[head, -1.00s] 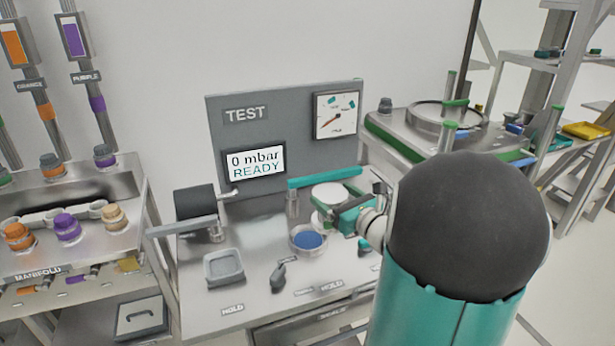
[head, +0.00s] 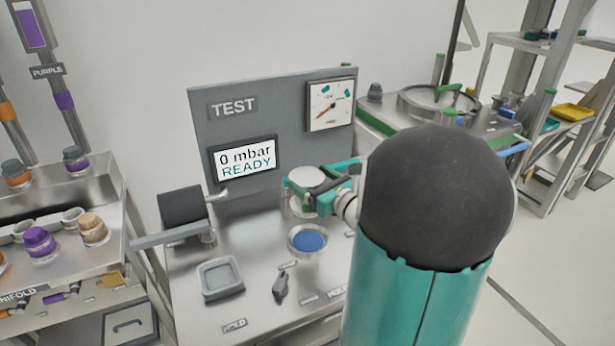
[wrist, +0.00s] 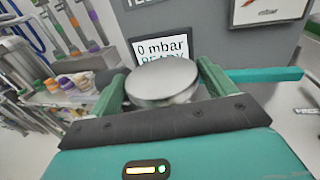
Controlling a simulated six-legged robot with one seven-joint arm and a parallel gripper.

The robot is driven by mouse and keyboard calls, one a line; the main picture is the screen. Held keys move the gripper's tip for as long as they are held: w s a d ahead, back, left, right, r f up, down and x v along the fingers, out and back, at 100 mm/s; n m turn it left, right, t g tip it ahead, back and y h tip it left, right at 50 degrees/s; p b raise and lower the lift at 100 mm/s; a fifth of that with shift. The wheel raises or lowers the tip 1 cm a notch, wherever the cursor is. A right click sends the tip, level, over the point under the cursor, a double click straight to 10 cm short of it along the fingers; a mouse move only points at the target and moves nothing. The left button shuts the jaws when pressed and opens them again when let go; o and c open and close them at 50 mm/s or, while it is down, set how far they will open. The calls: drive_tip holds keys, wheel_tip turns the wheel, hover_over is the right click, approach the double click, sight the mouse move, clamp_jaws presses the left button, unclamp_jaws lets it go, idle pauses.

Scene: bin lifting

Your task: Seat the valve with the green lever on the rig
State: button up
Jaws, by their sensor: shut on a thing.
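My gripper (head: 308,184) is shut on the valve, which has a round silver top (head: 306,178). In the wrist view the silver top (wrist: 162,84) sits between my two green fingers (wrist: 165,88). In the head view the lever is mostly hidden by my gripper and arm. The test rig has a grey back panel (head: 270,115) reading "0 mbar READY" and a steel bench. A round seat with a blue centre (head: 308,240) is on the bench, in front of and below the valve.
A dark block with a grey bar (head: 182,207) stands left on the bench. A square grey tray (head: 220,290) and a small dark handle (head: 280,288) are near the front. The manifold bench (head: 55,270) is at left. A steel table with a ring (head: 440,105) is behind right.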

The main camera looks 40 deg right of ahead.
drive_tip(key=shift+s, duration=0.25)
drive_tip(key=shift+w+f, duration=0.2)
drive_tip(key=shift+f, duration=0.35)
drive_tip(key=shift+s+f, duration=0.2)
drive_tip(key=shift+f, duration=0.4)
drive_tip(key=shift+w+f, duration=0.1)
drive_tip(key=shift+f, duration=2.5)
drive_tip(key=shift+f, duration=2.35)
drive_tip(key=o, duration=1.5)
drive_tip(key=shift+o, duration=0.3)
